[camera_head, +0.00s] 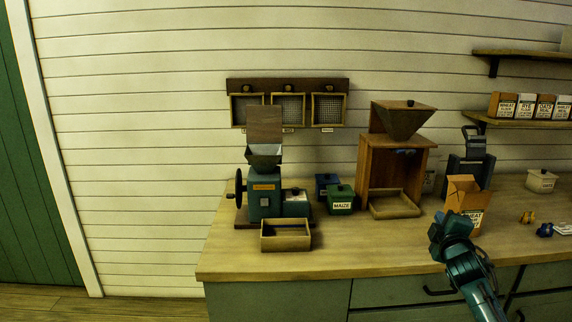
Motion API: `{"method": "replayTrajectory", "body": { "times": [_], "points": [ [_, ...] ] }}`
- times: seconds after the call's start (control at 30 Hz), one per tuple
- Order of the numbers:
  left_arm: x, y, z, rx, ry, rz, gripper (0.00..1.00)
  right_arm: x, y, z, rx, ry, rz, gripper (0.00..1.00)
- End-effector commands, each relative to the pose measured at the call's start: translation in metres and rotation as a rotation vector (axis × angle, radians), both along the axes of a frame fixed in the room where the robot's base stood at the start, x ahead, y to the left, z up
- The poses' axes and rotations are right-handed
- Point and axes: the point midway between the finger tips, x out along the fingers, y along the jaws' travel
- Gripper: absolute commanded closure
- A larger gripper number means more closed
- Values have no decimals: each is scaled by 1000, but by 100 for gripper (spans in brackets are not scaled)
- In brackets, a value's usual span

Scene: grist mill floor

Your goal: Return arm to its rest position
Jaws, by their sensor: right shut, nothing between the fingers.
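My right arm comes in from the lower right, and my right gripper (442,228) hangs over the front part of the wooden counter (340,260). The gripper is shut and holds nothing. It is just left of and in front of an open brown paper bag (461,190) with a wheat label, and overlaps it in the picture. I cannot tell whether they touch. My left gripper is not in view.
On the counter stand a teal mill (264,196) with a wooden tray (286,236), a green maize tin (341,200), a wooden hopper cabinet (392,165) and a lidded crock (541,181). Sieves (288,109) hang on the wall. Clear counter lies left of my gripper.

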Motion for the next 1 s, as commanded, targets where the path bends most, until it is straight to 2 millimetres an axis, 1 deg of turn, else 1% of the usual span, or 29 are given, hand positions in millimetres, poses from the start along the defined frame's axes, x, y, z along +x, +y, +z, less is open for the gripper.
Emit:
{"method": "replayTrajectory", "body": {
  "times": [0.03,0.1,0.3,0.37,0.4,0.57,0.67,0.7,0.77,0.8,0.87,0.9,0.97,1.0],
  "points": [
    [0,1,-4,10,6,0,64,1,4,-2,155,-27,15,100],
    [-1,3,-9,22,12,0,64,2,9,-4,361,-61,33,100],
    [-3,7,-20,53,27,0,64,4,21,-7,861,-129,66,100],
    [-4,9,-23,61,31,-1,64,4,24,-7,1001,-144,73,100],
    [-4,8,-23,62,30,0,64,-4,33,-27,1014,-116,72,100],
    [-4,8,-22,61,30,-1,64,-39,66,-85,1021,-22,84,100],
    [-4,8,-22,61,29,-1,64,-69,88,-124,1035,44,90,100],
    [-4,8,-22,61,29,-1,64,-84,98,-140,1045,74,91,100],
    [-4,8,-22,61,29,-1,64,-110,115,-166,1060,124,93,100],
    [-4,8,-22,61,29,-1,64,-130,127,-183,1074,159,95,100],
    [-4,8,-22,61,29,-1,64,-164,145,-207,1099,213,95,100],
    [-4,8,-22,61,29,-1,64,-188,157,-221,1117,250,92,100],
    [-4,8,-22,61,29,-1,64,-226,175,-240,1148,305,89,100],
    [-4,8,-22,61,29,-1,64,-250,186,-249,1169,339,84,100]
  ]
}}
